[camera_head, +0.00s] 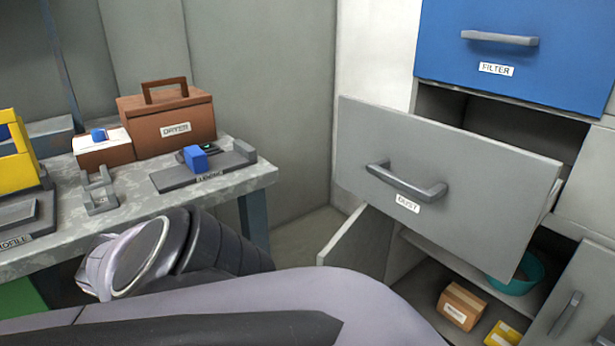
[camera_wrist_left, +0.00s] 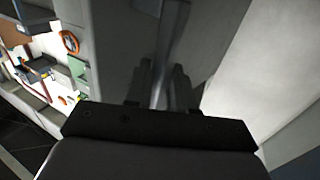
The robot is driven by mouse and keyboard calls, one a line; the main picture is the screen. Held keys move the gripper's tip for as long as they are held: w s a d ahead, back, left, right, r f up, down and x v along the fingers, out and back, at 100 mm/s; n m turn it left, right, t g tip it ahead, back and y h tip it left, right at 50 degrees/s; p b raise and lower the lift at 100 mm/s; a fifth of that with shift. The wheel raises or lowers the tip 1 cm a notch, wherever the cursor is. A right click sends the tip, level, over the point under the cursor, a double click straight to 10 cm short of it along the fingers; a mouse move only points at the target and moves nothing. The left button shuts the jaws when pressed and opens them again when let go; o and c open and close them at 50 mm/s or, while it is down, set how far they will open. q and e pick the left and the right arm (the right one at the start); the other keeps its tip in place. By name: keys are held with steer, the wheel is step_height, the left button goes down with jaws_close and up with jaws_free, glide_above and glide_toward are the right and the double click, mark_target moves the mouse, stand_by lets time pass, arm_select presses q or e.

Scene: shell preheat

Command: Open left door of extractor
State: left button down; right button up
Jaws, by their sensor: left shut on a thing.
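The extractor's left door (camera_head: 356,246) is a grey panel low in the head view, below the DUST drawer. It stands swung outward at an angle, and the inside of the cabinet shows to its right. In the left wrist view, my left gripper (camera_wrist_left: 162,88) is shut on a grey bar handle (camera_wrist_left: 172,45) on a grey panel (camera_wrist_left: 118,55). The head view does not show this grip; my arm fills the foreground and the fingers are out of sight. My right gripper is in neither view.
The grey DUST drawer (camera_head: 450,175) sticks out above the door, under the blue FILTER front (camera_head: 520,50). Another lower door (camera_head: 590,290) stands at right. A teal bowl (camera_head: 517,280) and a cardboard box (camera_head: 462,304) are inside. A workbench (camera_head: 130,212) stands at left.

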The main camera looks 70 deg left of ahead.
arm_select(q)
steer(key=c, duration=1.1)
jaws_free()
steer(key=shift+w+a+r, duration=0.1)
steer(key=shift+w+a, duration=0.2)
steer(key=shift+w, duration=0.05)
steer(key=shift+s, duration=0.3)
steer(key=s+p, duration=0.1)
steer(key=s, duration=0.5)
steer(key=shift+s, duration=0.4)
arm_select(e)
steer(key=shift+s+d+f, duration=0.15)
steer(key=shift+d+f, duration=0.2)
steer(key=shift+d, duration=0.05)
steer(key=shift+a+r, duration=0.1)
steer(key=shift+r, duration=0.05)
